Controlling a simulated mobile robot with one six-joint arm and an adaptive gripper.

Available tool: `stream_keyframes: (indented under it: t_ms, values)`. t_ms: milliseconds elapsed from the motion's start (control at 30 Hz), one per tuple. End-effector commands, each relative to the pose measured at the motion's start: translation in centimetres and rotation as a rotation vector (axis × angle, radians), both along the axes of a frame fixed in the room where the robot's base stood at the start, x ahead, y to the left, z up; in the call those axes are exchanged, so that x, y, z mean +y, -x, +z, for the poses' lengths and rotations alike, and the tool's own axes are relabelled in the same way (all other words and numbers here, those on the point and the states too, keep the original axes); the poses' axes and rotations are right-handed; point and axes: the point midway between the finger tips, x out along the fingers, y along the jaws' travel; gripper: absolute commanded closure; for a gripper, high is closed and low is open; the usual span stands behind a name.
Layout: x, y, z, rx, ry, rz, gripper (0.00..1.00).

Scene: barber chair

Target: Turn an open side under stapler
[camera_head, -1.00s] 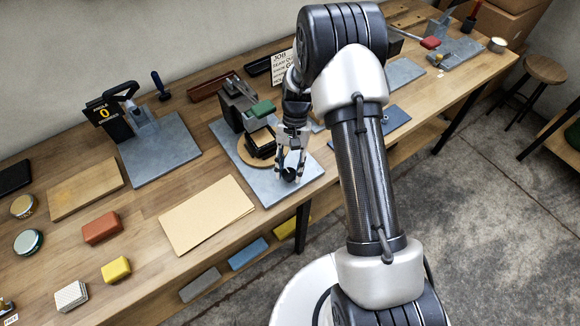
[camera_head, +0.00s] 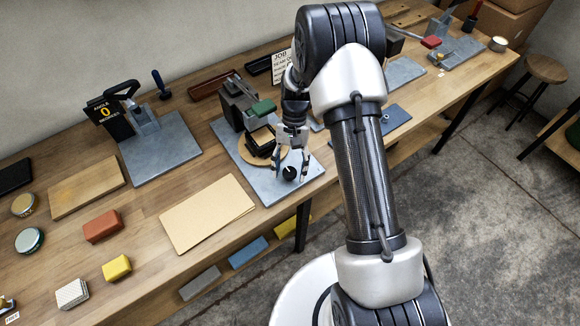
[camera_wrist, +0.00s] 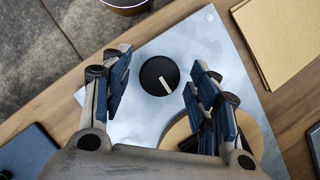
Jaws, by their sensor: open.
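A stapler with a grey body and green head (camera_head: 262,107) stands at the back of a grey plate (camera_head: 312,172). In front of it, a round wooden turntable (camera_head: 244,154) carries a dark square stack (camera_head: 262,140) beside the stapler head; my wrist hides part of it. A black round knob (camera_head: 289,174) with a pale pointer lies on the plate's front part. It shows in the wrist view (camera_wrist: 153,80). My gripper (camera_head: 291,164) is open above the knob, with one finger on each side and visible gaps. The wrist view shows the same open gripper (camera_wrist: 160,70).
A tan folder (camera_head: 207,214) lies left of the plate. Another grey plate with an angle display (camera_head: 103,112) is further left. Red (camera_head: 102,226) and yellow blocks (camera_head: 116,268) lie at the front left. A blue-grey plate (camera_head: 385,122) is to the right.

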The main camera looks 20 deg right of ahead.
Motion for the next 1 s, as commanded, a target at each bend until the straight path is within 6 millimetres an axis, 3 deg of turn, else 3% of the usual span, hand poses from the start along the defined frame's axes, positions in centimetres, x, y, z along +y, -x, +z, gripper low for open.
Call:
stream_keyframes:
  t_ms: [367,800,1000]
  values:
    - [-0.2,-0.4,0.9,-0.003,0.001,0.000,0.44]
    - [-1.7,-3.4,8.9,-0.004,0.000,-0.001,0.44]
    - [-2.0,-4.0,10.8,-0.001,0.000,-0.001,0.44]
